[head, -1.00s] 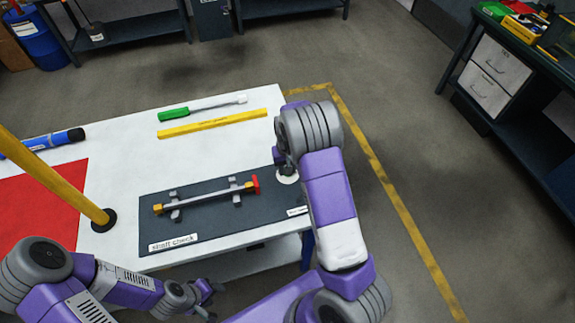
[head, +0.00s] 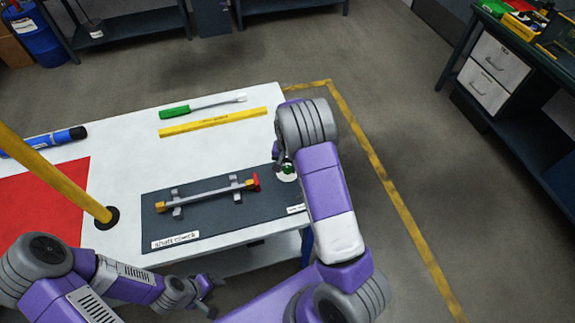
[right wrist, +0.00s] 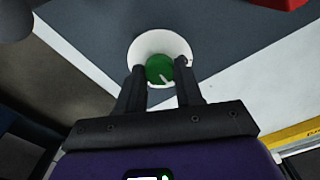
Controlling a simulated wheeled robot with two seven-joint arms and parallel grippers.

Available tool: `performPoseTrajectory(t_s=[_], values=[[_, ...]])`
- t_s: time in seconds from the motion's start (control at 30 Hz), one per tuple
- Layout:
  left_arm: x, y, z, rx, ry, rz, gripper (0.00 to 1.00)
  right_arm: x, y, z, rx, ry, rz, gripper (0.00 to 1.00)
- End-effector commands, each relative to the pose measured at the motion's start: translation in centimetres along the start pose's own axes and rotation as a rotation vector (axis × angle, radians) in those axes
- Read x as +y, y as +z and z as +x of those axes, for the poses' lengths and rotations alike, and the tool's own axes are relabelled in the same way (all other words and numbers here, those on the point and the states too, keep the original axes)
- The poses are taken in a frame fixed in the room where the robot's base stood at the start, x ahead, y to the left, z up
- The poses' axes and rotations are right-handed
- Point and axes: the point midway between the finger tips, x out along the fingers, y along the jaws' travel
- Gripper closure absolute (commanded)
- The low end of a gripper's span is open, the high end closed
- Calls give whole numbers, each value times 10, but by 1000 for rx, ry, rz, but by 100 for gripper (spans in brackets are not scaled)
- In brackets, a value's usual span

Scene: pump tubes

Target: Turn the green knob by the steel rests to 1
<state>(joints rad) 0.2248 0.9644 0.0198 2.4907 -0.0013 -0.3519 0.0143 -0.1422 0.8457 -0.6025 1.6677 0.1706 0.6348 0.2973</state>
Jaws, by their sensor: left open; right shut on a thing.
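The green knob (right wrist: 159,68) sits on a round white dial (right wrist: 150,43) in the right wrist view, with a pale pointer mark towards the lower right. My right gripper (right wrist: 160,72) has its two fingers on either side of the knob and is shut on it. In the head view a bit of the knob (head: 288,168) shows beside my right arm. The dial numbers are not readable. The steel rests (head: 235,190) stand on the dark mat, left of the knob, and carry a shaft. My left gripper (head: 212,290) is open and empty in front of the table.
The shaft (head: 207,194) has a red end and a yellow end. A label reading "shaft check" (head: 176,242) lies on the dark mat (head: 200,225). A green-handled screwdriver (head: 176,112) and a yellow bar (head: 213,122) lie behind. A yellow post (head: 55,178) stands at left.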

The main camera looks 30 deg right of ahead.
Motion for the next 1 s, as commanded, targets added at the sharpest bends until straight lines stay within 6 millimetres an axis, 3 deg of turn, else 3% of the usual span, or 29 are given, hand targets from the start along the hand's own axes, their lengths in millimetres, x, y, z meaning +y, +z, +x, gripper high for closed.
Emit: performPoseTrajectory(t_s=[0.17, 0.2, 0.37, 0.67, 1.0], values=[[0, 0, 0, 0, 0, 0, 50, 0, 0, 0, 1, -1, -1, 95], [0, 0, 0, 0, 0, 0, 50, 0, 0, 0, 1, -1, -1, 62], [0, 0, 0, 0, 0, 0, 50, 0, 0, 0, 1, -1, -1, 39], [0, 0, 0, 0, 0, 0, 50, 0, 0, -3, 1, -1, -2, 39], [3, 0, -9, 0, 0, 0, 50, -1, -1, -55, 4, -3, -3, 39]])
